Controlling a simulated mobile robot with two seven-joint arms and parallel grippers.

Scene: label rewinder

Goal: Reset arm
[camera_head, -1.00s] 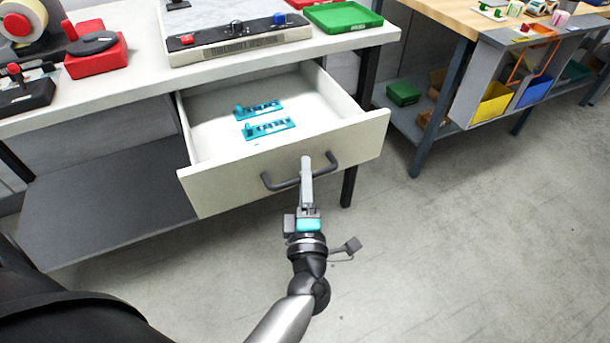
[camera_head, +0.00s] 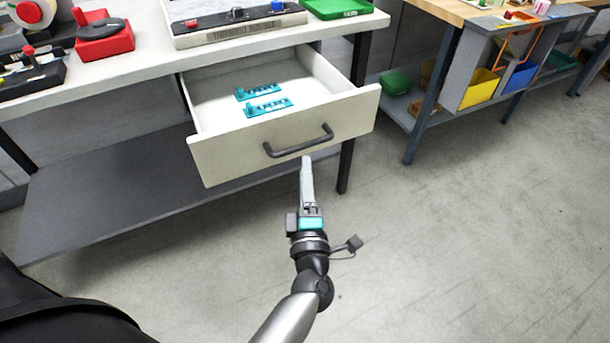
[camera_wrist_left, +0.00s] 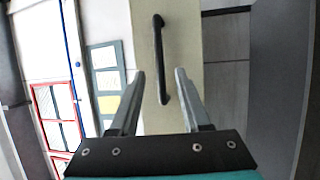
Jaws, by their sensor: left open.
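My left gripper (camera_head: 307,165) is in front of the open drawer (camera_head: 230,160), just below and short of its dark handle (camera_head: 298,146) in the head view. In the left wrist view the two fingers (camera_wrist_left: 160,85) are spread apart with nothing between them. The handle (camera_wrist_left: 159,60) shows beyond the fingertips, in line with the gap, on the cream drawer front (camera_wrist_left: 185,30). The drawer stands pulled out and holds two teal parts (camera_head: 258,92) (camera_head: 268,107). My right gripper is not in view.
The white workbench (camera_head: 130,66) carries red devices (camera_head: 104,40), a flat grey machine (camera_head: 238,24) and a green tray (camera_head: 337,8). A dark bench leg (camera_head: 348,160) stands right of the drawer. A second bench with bins (camera_head: 478,92) stands at right. The floor (camera_head: 450,250) is clear.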

